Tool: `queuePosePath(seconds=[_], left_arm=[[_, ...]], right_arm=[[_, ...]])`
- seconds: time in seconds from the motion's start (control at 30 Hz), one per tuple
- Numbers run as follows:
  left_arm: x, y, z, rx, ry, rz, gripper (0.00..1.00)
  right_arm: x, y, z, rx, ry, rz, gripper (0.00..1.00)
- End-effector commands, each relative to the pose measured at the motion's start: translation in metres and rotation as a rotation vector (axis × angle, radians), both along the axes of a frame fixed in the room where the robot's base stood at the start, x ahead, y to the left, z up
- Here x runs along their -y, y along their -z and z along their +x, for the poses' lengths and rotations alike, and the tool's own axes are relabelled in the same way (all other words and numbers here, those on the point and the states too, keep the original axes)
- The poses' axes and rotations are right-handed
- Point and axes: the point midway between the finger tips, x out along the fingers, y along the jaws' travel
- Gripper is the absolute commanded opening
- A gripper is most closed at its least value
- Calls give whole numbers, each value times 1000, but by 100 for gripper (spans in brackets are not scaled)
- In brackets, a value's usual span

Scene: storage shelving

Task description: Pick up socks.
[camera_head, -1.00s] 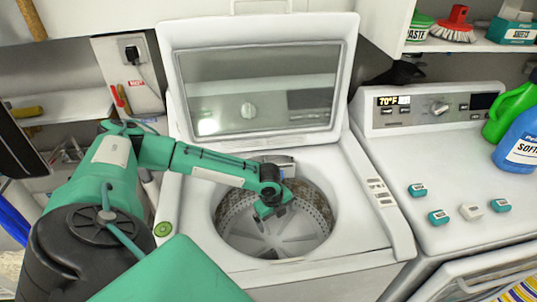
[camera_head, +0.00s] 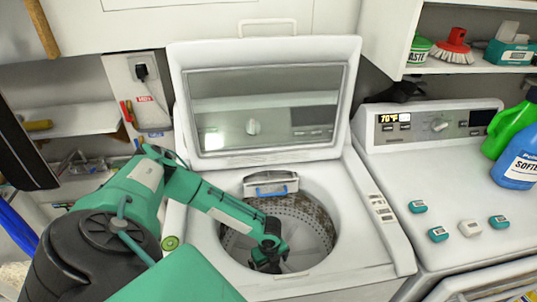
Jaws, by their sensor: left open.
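No socks can be made out in view. The top-loading washer (camera_head: 375,245) stands in the middle with its lid (camera_head: 262,105) raised. Its round metal drum (camera_head: 318,228) is open. My left gripper (camera_head: 268,262) reaches over the drum's front left part and points down into the opening. It is dark and small here, and I see nothing held in it. Part of the drum floor is hidden behind my left arm. My right gripper is not in view.
A dryer (camera_head: 440,180) stands close on the right, with several small boxes (camera_head: 438,234) on top. Green and blue bottles (camera_head: 520,155) stand at its right edge. A shelf (camera_head: 465,66) with a brush (camera_head: 453,47) is above. The raised lid bounds the drum's back.

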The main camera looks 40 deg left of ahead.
Motion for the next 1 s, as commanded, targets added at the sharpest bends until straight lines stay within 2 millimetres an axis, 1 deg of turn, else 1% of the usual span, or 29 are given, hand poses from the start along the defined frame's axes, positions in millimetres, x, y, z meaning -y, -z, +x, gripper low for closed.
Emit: queuePosePath(seconds=[0.03,0.13,0.2,0.3,0.4,0.6,0.67,0.8,0.83,1.0], left_arm=[[-1,4,-1,-2,0,2,100],[-2,17,-1,-1,1,1,100],[-2,28,-1,-1,1,0,100],[-2,36,-1,-2,1,1,100],[-2,40,-1,0,0,0,100],[-2,40,-1,0,0,-1,100],[-2,40,-1,0,0,0,90],[-2,40,-1,0,0,0,63],[-2,40,-1,0,0,0,59],[-2,40,-1,0,0,0,58]], right_arm=[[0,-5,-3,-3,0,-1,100],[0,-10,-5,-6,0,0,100],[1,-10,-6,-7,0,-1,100],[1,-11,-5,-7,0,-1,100],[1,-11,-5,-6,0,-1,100],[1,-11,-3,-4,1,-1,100],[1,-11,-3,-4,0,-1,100],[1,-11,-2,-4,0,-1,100],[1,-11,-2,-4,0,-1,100],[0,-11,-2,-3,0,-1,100]])
